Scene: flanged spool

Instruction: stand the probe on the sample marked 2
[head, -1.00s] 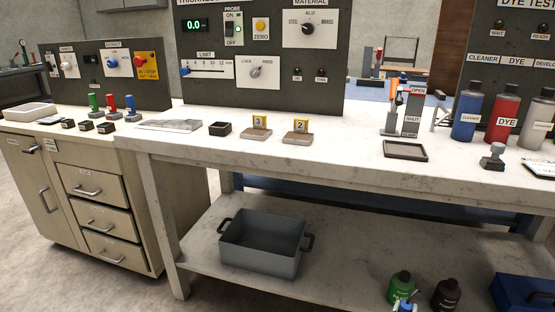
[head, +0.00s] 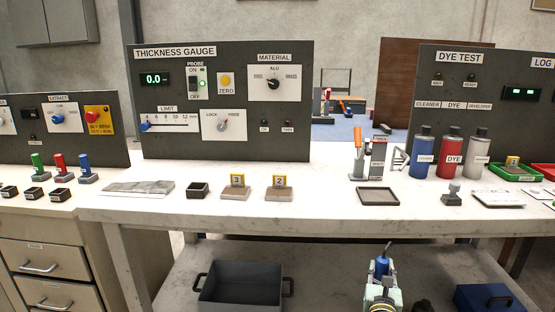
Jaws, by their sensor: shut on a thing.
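The sample marked 2 (head: 279,194) is a flat brownish block with a yellow number tag standing on it, on the white bench top. The similar sample marked 3 (head: 236,192) is just left of it. My gripper (head: 381,279) is at the bottom of the head view, right of the samples and low in front of the bench. It is shut on a small blue piece with a dark upper end, which looks like the probe (head: 381,267). The fingertips are partly hidden. The held piece is apart from both samples.
The thickness gauge panel (head: 220,100) stands behind the samples. A small black box (head: 197,190) is left of them; a dark tray (head: 378,197) and a lever stand (head: 374,160) are right. Cleaner and dye bottles (head: 447,152) stand further right. A grey bin (head: 240,285) is on the lower shelf.

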